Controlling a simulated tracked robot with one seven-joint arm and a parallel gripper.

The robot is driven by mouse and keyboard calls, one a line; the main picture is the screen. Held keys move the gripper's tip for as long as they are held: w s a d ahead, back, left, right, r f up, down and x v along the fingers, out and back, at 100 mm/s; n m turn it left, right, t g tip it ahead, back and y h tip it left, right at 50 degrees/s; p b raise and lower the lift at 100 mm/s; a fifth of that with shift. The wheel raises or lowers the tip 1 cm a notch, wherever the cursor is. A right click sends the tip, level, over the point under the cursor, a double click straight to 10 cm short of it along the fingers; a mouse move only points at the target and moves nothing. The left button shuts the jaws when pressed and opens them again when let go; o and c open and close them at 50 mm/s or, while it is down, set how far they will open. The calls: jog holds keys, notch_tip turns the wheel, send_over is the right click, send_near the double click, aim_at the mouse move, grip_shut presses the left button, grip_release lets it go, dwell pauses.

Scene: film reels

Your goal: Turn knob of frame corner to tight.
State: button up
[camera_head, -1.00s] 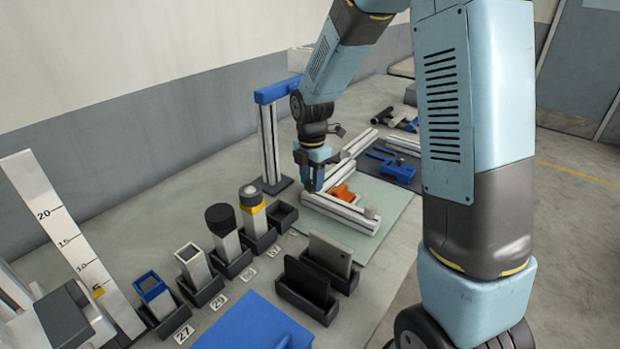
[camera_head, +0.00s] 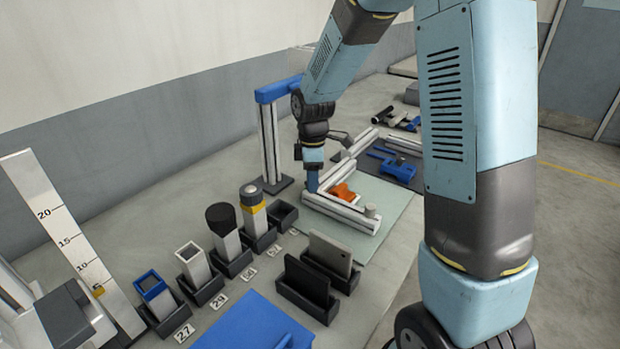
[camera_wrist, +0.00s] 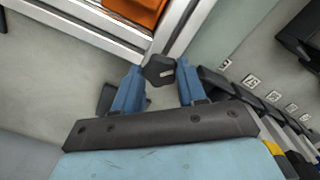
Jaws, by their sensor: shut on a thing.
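The frame corner's dark knob (camera_wrist: 158,71) sits at the corner of the pale metal frame (camera_wrist: 192,24) in the wrist view. My gripper (camera_wrist: 158,76) has its blue fingers on either side of the knob and is shut on it. In the head view my gripper (camera_head: 312,186) points down at the left corner of the frame (camera_head: 340,210). The knob is hidden there behind the fingers. I cannot read any tight mark on it.
An orange part (camera_head: 342,192) lies inside the frame on a pale green mat (camera_head: 385,228). A blue-topped post (camera_head: 269,140) stands close behind my gripper. Dark holders with upright blocks (camera_head: 222,230) line the near left. Blue clamps (camera_head: 398,168) lie at the back right.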

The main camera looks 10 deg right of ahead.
jog(key=m, duration=0.7)
jog(key=shift+w+r, duration=0.1)
jog(key=m, duration=0.6)
jog(key=shift+m, duration=0.3)
jog(key=m, duration=0.7)
jog(key=shift+a, duration=0.1)
jog(key=m, duration=0.7)
jog(key=shift+a, duration=0.1)
jog(key=o, duration=1.1)
jog(key=shift+c, duration=0.2)
